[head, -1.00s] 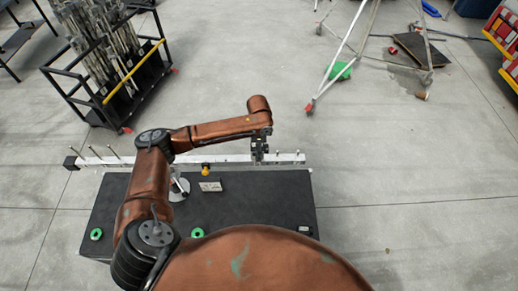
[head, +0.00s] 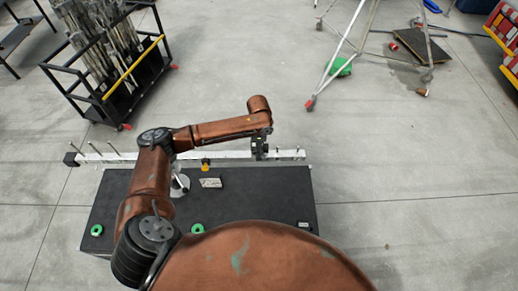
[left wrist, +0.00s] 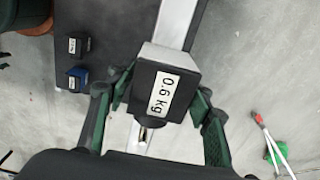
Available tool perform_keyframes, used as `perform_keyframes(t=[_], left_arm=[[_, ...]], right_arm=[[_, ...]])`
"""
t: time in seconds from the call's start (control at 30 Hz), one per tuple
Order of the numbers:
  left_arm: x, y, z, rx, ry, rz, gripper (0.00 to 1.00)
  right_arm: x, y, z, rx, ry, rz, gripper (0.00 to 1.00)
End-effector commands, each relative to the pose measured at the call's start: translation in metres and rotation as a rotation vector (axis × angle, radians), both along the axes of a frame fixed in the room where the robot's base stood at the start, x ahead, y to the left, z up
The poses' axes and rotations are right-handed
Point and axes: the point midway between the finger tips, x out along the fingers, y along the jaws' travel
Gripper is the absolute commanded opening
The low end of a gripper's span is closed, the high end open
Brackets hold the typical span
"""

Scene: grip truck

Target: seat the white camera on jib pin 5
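My left gripper (head: 259,155) is over the right part of the pale jib bar (head: 225,155). In the left wrist view its fingers (left wrist: 162,98) close on both sides of a box with a pale side and a dark face labelled "0.6 kg", which I take for the white camera (left wrist: 152,82). The box hangs over the bar (left wrist: 176,22) and hides part of it; whether it touches a pin is hidden. A bright pin (left wrist: 144,134) shows just below the box. Pins stand at the bar's left end (head: 92,148) and right end (head: 297,152). My right gripper is out of view.
The black table (head: 255,205) carries a white labelled block (head: 210,183), a yellow piece (head: 206,164) and green rings (head: 197,229). A stand cart (head: 110,85) and tripod (head: 330,75) stand on the floor behind.

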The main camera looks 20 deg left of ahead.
Motion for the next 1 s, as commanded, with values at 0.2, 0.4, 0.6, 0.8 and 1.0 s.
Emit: perform_keyframes(t=[0.2,0.4,0.6,0.8,1.0], left_arm=[[-0.001,0.0,-0.001,0.0,0.001,0.0,0.61],[-0.002,0.0,-0.002,0.001,0.005,0.0,0.61],[0.0,0.0,0.015,-0.001,0.002,0.0,0.61],[0.001,0.0,0.057,0.0,-0.001,-0.001,0.61],[0.0,0.001,0.095,0.0,0.0,0.0,0.61]], right_arm=[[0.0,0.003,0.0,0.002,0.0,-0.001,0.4],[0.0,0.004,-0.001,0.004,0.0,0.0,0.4],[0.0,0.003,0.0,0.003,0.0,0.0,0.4],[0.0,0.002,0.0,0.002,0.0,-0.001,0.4],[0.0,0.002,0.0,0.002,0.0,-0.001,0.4]])
